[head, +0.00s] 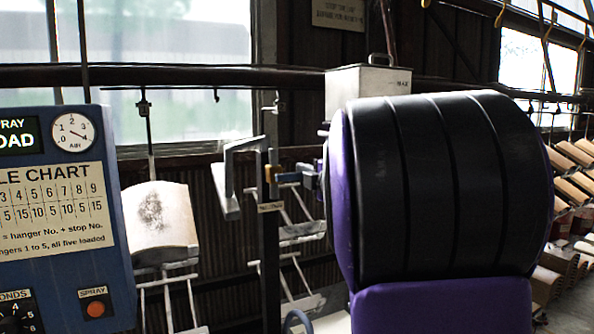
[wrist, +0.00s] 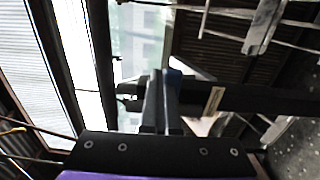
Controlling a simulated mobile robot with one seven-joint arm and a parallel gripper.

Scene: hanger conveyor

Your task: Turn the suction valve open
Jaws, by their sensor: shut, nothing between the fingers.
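In the head view, a dark post (head: 270,245) with a small label (head: 270,207) carries a brass-coloured fitting (head: 269,174), a grey-blue piece at its right and a grey angled bar (head: 231,178) at its left. This looks like the suction valve; its setting cannot be read. In the wrist view, my gripper (wrist: 162,78) is shut, its two grey fingers side by side and empty. The fingertips are close to the post top, beside a dark blue part (wrist: 176,80); contact cannot be told. My arm hides much of the area to the right of the valve.
A blue control panel (head: 60,275) with an air gauge (head: 73,132) stands at the left. A curved pale tile hangs (head: 158,220) behind it. A pale metal box (head: 367,90) shows above my arm. Racks of tiles (head: 575,190) line the right. A rail (head: 200,76) runs across the back.

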